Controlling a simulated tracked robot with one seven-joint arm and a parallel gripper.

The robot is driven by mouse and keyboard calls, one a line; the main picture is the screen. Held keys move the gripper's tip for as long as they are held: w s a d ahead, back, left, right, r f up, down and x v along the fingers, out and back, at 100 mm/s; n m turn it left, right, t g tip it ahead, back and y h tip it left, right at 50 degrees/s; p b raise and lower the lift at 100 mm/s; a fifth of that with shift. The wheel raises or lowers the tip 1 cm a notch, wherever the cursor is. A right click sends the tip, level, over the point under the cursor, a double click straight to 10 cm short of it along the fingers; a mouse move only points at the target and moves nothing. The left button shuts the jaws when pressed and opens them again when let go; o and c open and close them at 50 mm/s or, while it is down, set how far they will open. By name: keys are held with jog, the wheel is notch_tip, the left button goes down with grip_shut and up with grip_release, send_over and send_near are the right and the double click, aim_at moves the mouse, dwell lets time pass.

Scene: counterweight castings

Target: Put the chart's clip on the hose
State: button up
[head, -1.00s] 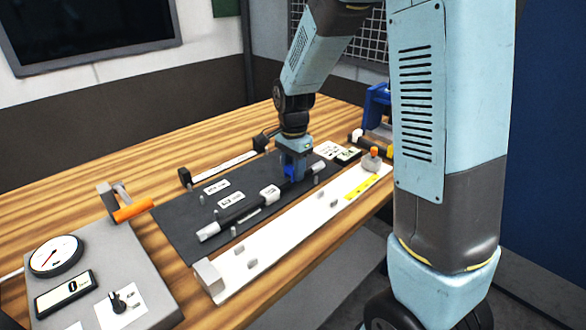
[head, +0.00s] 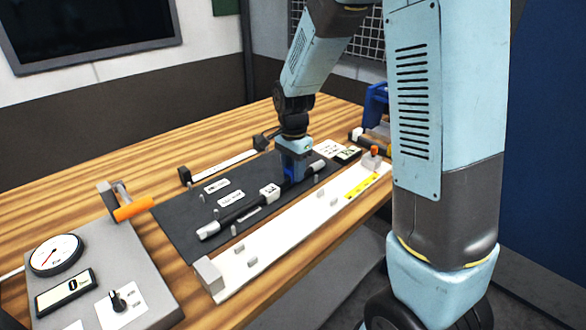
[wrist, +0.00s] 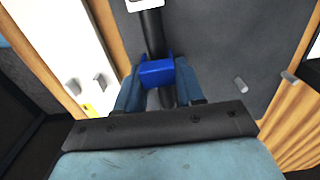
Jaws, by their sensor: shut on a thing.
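A black hose (head: 233,214) with light ends and a white label lies lengthwise on a dark mat (head: 180,222). It also shows in the wrist view (wrist: 153,35). My gripper (head: 291,178) is low over the far half of the hose, pointing down. In the wrist view its fingers (wrist: 160,92) are shut on a blue clip (wrist: 157,73). The clip is right at the hose, in line with it. I cannot tell whether it is seated around the hose or only resting over it. The fingers and clip hide that stretch of hose.
Pegs and white labels (head: 217,186) stand or lie on the mat. A white rail (head: 290,222) with grey blocks and an orange knob (head: 374,150) runs along the front. A gauge panel (head: 95,270) is at left, with an orange handle (head: 133,209). Bare wood lies behind the mat.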

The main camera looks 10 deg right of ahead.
jog(key=shift+f, duration=0.85)
dwell(0.6)
jog(key=o, duration=0.9)
jog(key=shift+c, duration=0.2)
jog(key=shift+r, duration=3.5)
